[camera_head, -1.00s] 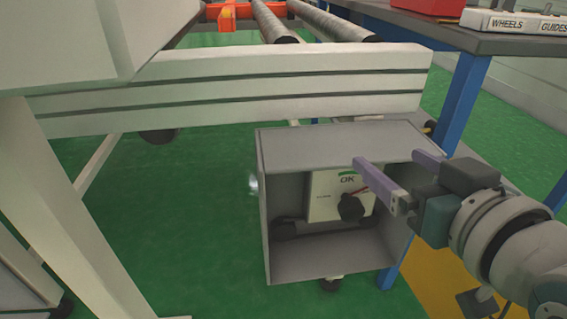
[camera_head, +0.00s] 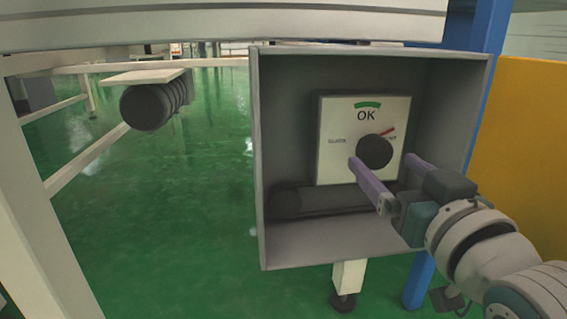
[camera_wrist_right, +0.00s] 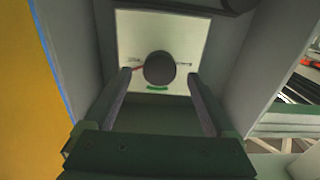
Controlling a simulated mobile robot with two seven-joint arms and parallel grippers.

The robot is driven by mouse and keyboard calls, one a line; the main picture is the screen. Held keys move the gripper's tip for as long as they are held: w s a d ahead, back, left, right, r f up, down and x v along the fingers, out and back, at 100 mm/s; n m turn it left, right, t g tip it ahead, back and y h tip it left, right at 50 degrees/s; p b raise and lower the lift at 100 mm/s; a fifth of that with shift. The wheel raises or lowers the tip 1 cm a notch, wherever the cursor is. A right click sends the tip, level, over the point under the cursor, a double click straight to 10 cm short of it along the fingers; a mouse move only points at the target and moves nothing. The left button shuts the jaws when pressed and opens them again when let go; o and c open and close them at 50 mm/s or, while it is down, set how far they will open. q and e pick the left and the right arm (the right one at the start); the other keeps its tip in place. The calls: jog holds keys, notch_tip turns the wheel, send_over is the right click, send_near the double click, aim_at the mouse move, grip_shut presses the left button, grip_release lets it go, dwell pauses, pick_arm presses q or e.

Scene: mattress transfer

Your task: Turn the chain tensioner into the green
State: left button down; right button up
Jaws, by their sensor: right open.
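The chain tensioner is a black round knob (camera_head: 374,152) on a white panel (camera_head: 333,165) inside an open grey box. A green band (camera_head: 368,105) lies at the panel's top above "OK". The knob's red pointer (camera_head: 388,131) points up and right, to the right of the green band. My right gripper (camera_head: 381,162) is open in front of the panel, its purple fingers toward the knob. In the right wrist view the knob (camera_wrist_right: 160,68) shows between and beyond the open fingers (camera_wrist_right: 160,78), with no clear contact. My left gripper is not in view.
The grey box (camera_head: 262,160) has walls close around my right gripper. A dark roller or chain part (camera_head: 335,200) lies at the box's bottom. A pale beam (camera_head: 220,25) runs above, a blue post (camera_head: 480,90) stands right.

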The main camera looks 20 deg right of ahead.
aim_at(378, 160)
jog(key=b+x, duration=0.2)
jog(key=x, duration=0.2)
jog(key=shift+w+f, duration=0.15)
jog(key=shift+w+d, duration=0.1)
jog(key=shift+w, duration=0.3)
jog(key=c, duration=1.4)
